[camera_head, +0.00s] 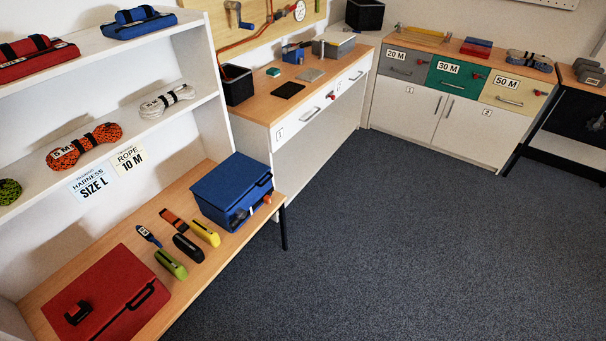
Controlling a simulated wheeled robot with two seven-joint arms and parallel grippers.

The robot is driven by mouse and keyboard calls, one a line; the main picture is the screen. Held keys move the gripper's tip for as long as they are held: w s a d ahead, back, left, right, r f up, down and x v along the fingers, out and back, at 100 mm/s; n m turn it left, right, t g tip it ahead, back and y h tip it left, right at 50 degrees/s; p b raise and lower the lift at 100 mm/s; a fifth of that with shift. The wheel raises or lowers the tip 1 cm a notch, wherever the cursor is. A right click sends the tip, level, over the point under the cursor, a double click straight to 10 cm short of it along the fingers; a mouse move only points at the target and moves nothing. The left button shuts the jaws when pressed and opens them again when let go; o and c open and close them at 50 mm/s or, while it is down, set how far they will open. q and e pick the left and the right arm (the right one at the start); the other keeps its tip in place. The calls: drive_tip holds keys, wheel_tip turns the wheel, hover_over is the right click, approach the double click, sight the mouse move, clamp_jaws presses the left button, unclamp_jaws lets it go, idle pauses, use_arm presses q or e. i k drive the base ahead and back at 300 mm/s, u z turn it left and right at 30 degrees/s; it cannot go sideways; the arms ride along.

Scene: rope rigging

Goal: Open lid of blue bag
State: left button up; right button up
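The blue bag (232,187) is a box-shaped case on the right end of the low wooden bench at the left. Its blue lid (230,175) lies over the top and looks shut. A dark handle shows on the right side near the lid's edge. A lower front part holds small items, with a red-orange piece at its right. Neither of my grippers shows in the head view.
A red case (107,297) lies on the same bench (160,213), with several carabiner-like items, yellow, green and dark, between it and the blue bag. A white shelf (110,128) with rope coils stands behind. A workbench (292,104) stands beyond. The grey carpet (400,240) is clear.

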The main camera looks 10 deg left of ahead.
sight(230, 181)
drive_tip(key=z, duration=0.25)
drive_tip(key=i, duration=1.2)
drive_tip(key=u, duration=0.7)
